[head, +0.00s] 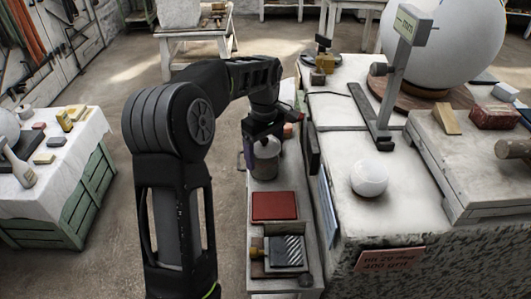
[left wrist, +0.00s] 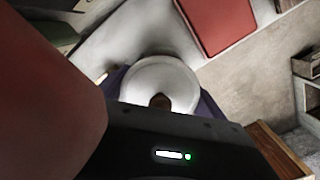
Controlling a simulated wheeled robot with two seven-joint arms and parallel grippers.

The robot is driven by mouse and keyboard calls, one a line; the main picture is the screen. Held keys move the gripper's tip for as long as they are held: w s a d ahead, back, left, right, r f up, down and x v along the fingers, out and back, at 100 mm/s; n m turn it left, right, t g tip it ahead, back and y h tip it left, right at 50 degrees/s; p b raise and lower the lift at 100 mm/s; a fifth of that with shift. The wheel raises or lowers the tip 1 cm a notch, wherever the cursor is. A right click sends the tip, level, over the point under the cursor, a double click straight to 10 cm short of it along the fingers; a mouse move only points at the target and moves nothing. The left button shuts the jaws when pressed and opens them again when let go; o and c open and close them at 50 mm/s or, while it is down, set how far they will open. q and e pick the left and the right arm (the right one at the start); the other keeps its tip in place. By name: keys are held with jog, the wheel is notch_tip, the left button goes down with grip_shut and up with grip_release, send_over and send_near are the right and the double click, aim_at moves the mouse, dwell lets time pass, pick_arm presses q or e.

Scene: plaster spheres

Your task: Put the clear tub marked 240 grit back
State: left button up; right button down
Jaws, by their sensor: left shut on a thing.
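The tub (head: 265,160) is a greyish, round-sided container at the far end of the narrow shelf beside the bench. Its round pale top fills the middle of the left wrist view (left wrist: 160,84). My left gripper (head: 264,137) points down over it and is shut on it. No grit marking on the tub can be read. I cannot tell whether the tub rests on the shelf or hangs just above it. My right gripper is not in view.
The narrow shelf (head: 285,189) also holds a red block (head: 274,206) and a striped dark piece (head: 286,251) nearer me. The bench (head: 340,153) stands to the right with a white ball (head: 369,178) and a grey upright gauge (head: 393,80). A cloth-covered table (head: 50,199) is at left.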

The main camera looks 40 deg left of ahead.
aim_at(266, 138)
pick_arm(q)
jog(key=shift+w+d+f+p, duration=0.1)
jog(key=shift+w+f+p, duration=0.05)
jog(key=shift+f+p, duration=0.15)
jog(key=shift+f, duration=0.2)
jog(key=o, duration=1.4)
jog(key=shift+o, duration=0.2)
jog(key=shift+r, duration=0.15)
notch_tip(266, 138, up, 6)
jog(key=shift+r+b, duration=0.1)
jog(key=shift+b, duration=0.3)
notch_tip(266, 138, up, 5)
jog(key=p, duration=0.3)
jog(key=shift+r+p, duration=0.45)
jog(key=shift+p, duration=0.1)
